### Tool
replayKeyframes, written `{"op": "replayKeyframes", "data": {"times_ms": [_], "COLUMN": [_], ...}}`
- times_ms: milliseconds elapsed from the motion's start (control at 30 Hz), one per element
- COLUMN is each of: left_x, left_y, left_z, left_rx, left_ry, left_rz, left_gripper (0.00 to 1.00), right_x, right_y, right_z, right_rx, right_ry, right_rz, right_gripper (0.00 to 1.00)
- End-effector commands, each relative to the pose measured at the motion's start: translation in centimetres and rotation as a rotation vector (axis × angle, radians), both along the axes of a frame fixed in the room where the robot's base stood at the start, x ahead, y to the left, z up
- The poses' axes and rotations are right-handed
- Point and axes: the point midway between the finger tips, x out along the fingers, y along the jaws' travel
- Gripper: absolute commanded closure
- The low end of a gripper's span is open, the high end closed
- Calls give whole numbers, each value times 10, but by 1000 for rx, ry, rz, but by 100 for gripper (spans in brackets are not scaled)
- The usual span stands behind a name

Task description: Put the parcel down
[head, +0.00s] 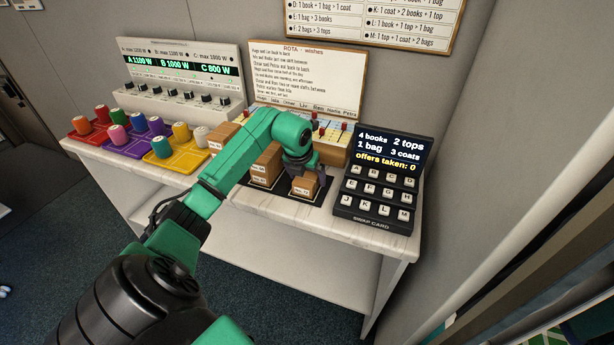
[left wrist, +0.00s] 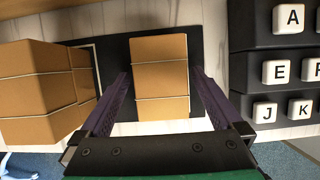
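A small brown parcel (head: 305,185) with a light band and label sits at a black mat (head: 286,197) on the white counter. My left gripper (head: 308,172) reaches down over it. In the left wrist view the parcel (left wrist: 160,80) lies between the two purple fingers of my left gripper (left wrist: 160,78), over the black mat. The fingers stand one on each side, with a thin gap showing beside the parcel, so the gripper looks open around it. The parcel's underside is hidden. My right gripper is in neither view.
Larger brown boxes (head: 266,165) stand close on the left; one (left wrist: 40,95) is beside the left finger. A black keypad panel (head: 378,185) is close on the right. A rota board (head: 306,80) stands behind. Coloured trays with spools (head: 170,160) fill the counter's left part.

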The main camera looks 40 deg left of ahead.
Motion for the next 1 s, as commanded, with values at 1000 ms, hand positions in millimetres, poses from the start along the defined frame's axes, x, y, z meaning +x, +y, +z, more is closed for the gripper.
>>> {"op": "replayKeyframes", "data": {"times_ms": [1000], "left_x": [-44], "left_y": [-15], "left_z": [115], "left_rx": [-1], "left_ry": [1], "left_rz": [0], "left_gripper": [0], "right_x": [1], "right_y": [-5], "right_z": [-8], "right_rx": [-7], "right_ry": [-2], "right_rz": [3], "right_gripper": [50]}}
